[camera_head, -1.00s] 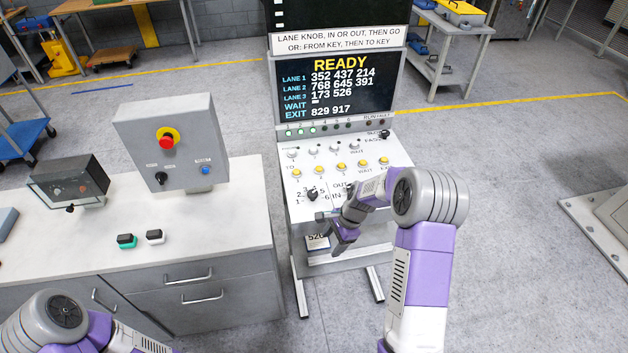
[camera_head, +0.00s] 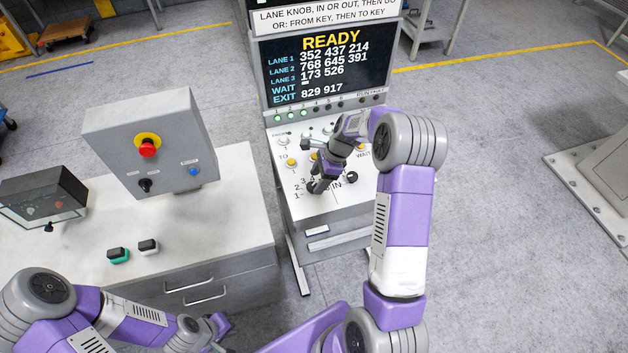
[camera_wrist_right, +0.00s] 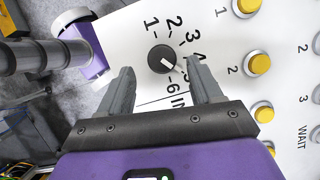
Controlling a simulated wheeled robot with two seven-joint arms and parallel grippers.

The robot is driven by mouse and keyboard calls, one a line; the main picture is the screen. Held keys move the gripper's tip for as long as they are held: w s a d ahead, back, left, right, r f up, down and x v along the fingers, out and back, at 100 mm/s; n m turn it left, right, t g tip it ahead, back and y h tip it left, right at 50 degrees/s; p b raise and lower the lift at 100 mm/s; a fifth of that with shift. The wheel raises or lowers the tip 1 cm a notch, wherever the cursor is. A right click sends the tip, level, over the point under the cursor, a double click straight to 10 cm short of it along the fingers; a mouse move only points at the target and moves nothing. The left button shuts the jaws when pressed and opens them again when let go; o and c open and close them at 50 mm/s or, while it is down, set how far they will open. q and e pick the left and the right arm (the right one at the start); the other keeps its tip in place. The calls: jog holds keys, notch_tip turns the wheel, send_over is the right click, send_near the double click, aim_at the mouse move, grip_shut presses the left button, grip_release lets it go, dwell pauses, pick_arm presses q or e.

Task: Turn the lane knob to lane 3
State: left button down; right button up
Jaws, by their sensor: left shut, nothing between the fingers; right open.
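The lane knob (camera_wrist_right: 161,59) is a round black dial with a white pointer mark, ringed by numbers 1 to 6 on the white panel (camera_wrist_right: 125,25). Its pointer slants down and right, roughly toward the 4–5 side; the exact number is unclear. My right gripper (camera_wrist_right: 158,68) is open, its fingertips either side of the knob in the wrist view; contact is not clear. In the head view, my right gripper (camera_head: 318,184) is over the panel's lower left and largely hides the knob. My left gripper (camera_head: 220,325) is shut and empty, low in front of the cabinet.
The screen (camera_head: 325,65) reads READY above the panel. Another black knob (camera_head: 352,177) sits right of my right gripper. Yellow buttons (camera_wrist_right: 259,63) are close to the right finger. A grey control box (camera_head: 150,145) with a red button stands on the cabinet at left.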

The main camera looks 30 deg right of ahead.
aim_at(312, 189)
jog(key=shift+x, duration=1.45)
jog(key=shift+w, duration=0.1)
jog(key=c, duration=1)
jog(key=shift+r, duration=0.1)
jog(key=shift+c, duration=0.2)
jog(key=shift+w, duration=0.1)
